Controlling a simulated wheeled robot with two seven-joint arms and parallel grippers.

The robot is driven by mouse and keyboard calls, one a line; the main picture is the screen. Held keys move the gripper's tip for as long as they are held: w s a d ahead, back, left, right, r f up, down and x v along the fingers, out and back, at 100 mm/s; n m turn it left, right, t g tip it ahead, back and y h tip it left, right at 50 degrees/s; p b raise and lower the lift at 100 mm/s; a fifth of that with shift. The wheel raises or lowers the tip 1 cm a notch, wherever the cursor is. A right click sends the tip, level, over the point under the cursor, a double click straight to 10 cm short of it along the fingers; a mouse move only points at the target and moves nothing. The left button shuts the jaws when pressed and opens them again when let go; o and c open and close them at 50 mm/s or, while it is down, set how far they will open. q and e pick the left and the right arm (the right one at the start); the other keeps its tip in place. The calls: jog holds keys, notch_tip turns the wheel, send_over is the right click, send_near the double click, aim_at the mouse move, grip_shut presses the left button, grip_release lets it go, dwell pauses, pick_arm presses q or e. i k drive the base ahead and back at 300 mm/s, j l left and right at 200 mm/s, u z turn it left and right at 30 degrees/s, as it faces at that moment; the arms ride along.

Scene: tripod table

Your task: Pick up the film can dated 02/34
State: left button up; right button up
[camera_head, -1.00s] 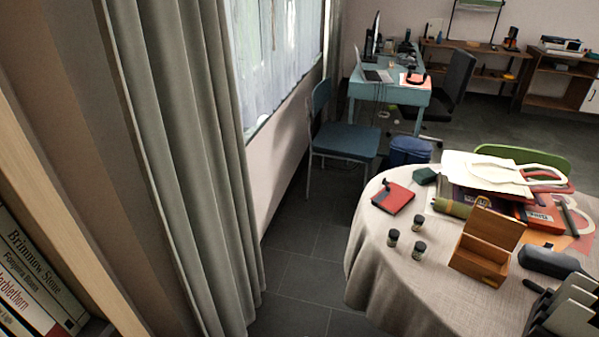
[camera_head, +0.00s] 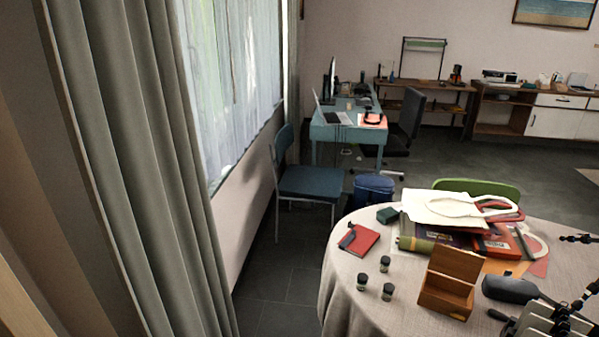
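Three small dark film cans stand upright on the near left part of the round table (camera_head: 345,290): a back can (camera_head: 385,263), a left can (camera_head: 362,282) and a front right can (camera_head: 388,291). Their labels are too small to read, so I cannot tell which is dated 02/34. Dark thin parts show at the right edge of the view, but I cannot make out a gripper there. Neither gripper is clearly visible.
An open wooden box (camera_head: 446,300) stands right of the cans. A red notebook (camera_head: 359,239) lies behind them. Books and a white bag (camera_head: 455,209) are piled farther back. A blue chair (camera_head: 309,184) and curtain (camera_head: 150,170) stand left. Floor shows between curtain and table.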

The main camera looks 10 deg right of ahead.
aim_at(386, 260)
jog(key=z, duration=0.7)
jog(key=i+j+z, duration=0.25)
jog(key=i+z, duration=0.25)
jog(key=i+j+z, duration=0.25)
jog(key=z, duration=0.2)
